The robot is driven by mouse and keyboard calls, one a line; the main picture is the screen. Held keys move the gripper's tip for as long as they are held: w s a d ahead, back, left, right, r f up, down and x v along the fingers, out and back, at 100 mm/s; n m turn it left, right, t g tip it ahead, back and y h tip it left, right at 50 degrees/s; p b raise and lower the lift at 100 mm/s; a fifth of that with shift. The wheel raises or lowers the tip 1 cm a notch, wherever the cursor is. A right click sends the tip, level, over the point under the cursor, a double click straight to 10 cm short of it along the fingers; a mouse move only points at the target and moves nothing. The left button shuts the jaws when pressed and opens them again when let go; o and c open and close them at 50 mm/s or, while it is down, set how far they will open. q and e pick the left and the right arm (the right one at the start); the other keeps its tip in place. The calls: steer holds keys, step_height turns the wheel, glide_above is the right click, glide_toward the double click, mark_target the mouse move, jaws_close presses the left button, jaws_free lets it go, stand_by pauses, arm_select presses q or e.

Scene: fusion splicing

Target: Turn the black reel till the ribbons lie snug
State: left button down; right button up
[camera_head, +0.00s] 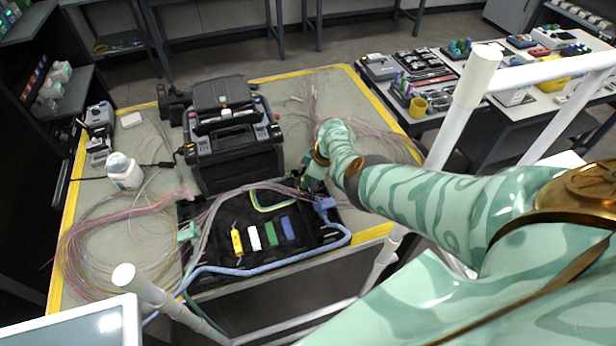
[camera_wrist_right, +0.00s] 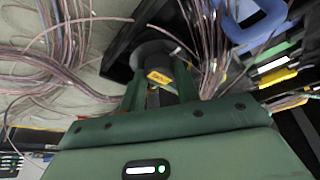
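My right gripper (camera_head: 313,172) reaches down at the back right of the black work tray (camera_head: 312,236). In the right wrist view, its two green fingers (camera_wrist_right: 160,84) stand apart, one on each side of a dark round part with a yellow label (camera_wrist_right: 158,77). This part looks like the black reel (camera_wrist_right: 152,48). I cannot tell whether both fingers press on it. In the head view my arm and hand hide the reel. Thin pinkish ribbons (camera_wrist_right: 60,45) spread on both sides of the gripper, partly loose. My left gripper is not in view.
The black splicer (camera_head: 232,140) stands behind the tray. Yellow, white, green and blue blocks (camera_head: 270,234) lie on the tray. A blue clip (camera_head: 323,204) and a teal clip (camera_head: 188,232) sit at its sides. A white jar (camera_head: 124,172) and looped fibres (camera_head: 85,245) are at left.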

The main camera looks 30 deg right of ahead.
steer(key=c, duration=0.4)
steer(key=shift+o, duration=0.2)
